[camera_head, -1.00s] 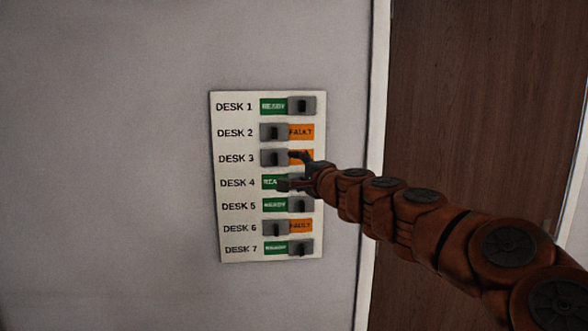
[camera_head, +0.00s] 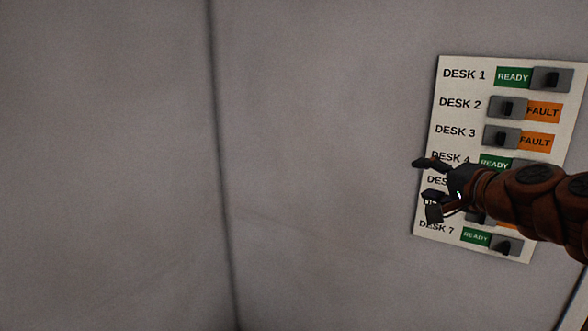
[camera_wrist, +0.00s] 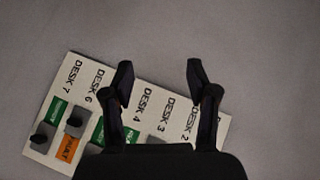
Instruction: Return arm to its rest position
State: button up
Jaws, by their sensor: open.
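My gripper (camera_head: 432,185) is open and empty in the head view, in front of the lower left part of a white switch panel (camera_head: 462,90) on the wall. It hides parts of the rows for DESK 4, 5 and 6. In the wrist view my gripper (camera_wrist: 160,85) shows two spread dark fingers over the panel (camera_wrist: 48,125), with nothing between them but the panel and grey wall. My brown arm reaches in from the right. DESK 1, DESK 4 and DESK 7 show green READY labels; DESK 2 and DESK 3 show orange FAULT labels.
The grey wall (camera_head: 320,150) left of the panel is bare, with a dark vertical seam (camera_head: 222,180). A pale edge shows at the bottom right corner of the head view. I see no loose objects near the gripper.

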jog(key=s+a+f+n+g+y, duration=0.1)
jog(key=s+a+f+n+g, duration=0.7)
jog(key=s+a+f, duration=0.65)
jog(key=s+d+f+n+g+h, duration=0.1)
jog(key=s+d+f+g+h, duration=0.1)
jog(key=s+f+g, duration=0.2)
jog(key=s+d+f+n+g+h, duration=0.1)
jog(key=s+d+f+g+h, duration=0.2)
jog(key=s+f, duration=0.7)
jog(key=s+g, duration=0.1)
jog(key=s, duration=0.6)
jog(key=shift+d+n, duration=0.25)
jog(key=shift+n, duration=0.15)
